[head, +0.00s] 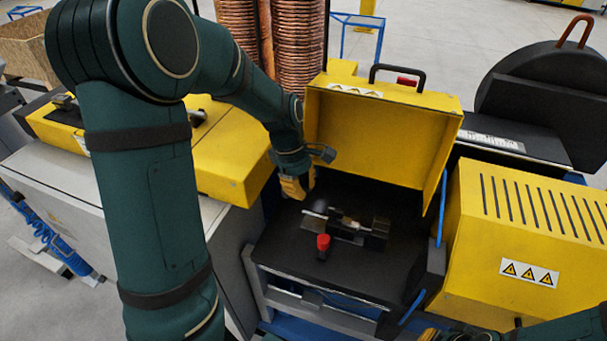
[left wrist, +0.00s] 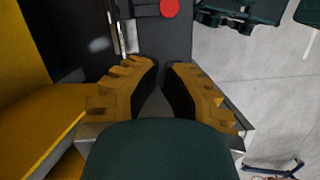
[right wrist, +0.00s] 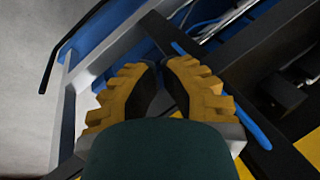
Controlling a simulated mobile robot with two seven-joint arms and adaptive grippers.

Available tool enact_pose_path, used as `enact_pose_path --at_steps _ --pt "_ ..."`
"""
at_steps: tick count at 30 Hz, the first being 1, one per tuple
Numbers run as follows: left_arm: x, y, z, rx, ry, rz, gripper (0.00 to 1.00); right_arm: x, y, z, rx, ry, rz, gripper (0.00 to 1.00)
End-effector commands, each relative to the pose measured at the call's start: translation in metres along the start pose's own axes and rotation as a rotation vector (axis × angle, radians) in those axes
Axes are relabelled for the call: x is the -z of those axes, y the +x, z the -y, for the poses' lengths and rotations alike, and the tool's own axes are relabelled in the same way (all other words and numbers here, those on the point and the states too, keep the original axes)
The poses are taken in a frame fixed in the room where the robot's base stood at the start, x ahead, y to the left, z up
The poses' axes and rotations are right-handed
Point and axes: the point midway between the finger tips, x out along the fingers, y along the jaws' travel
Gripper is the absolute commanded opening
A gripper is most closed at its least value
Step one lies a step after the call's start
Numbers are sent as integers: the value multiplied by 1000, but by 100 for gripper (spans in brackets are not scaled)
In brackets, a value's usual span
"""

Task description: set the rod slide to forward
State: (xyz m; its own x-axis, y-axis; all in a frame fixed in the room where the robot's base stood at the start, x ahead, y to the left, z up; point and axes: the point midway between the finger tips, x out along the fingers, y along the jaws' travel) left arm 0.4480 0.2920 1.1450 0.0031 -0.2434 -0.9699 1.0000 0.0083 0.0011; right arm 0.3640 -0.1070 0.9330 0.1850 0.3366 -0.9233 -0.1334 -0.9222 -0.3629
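A dark slide mechanism with bright metal parts (head: 347,223), which looks like the rod slide, sits on the black bed of the machine. A pale rod end sticks out at its left (head: 314,213). Its exact position is too small to read. My left gripper (head: 296,187) is above and left of it, apart from it, with nothing between the fingers. In the left wrist view its fingertips (left wrist: 162,64) are close together, and part of the slide shows at the top edge. My right gripper (right wrist: 159,62) is low at the right, its tips also close together and empty.
A red knob (head: 323,242) stands in front of the slide; it also shows in the left wrist view (left wrist: 169,8). An open yellow cover (head: 375,135) rises behind. A yellow vented housing (head: 530,235) is at the right. Copper tube coils (head: 298,40) stand behind.

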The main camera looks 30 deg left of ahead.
Motion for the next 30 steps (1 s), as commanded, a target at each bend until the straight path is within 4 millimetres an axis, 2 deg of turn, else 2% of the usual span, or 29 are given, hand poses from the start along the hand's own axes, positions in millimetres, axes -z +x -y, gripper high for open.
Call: enact_pose_path --at_steps 3,9,30 --pt "5 -23 -1 -3 2 -1 0 0 0 0 0 0 0 0" --pt "8 -44 -2 0 3 0 0 0 0 0 0 -1 0 0" --pt "9 -48 -1 1 3 0 0 0 0 0 0 -1 0 0"
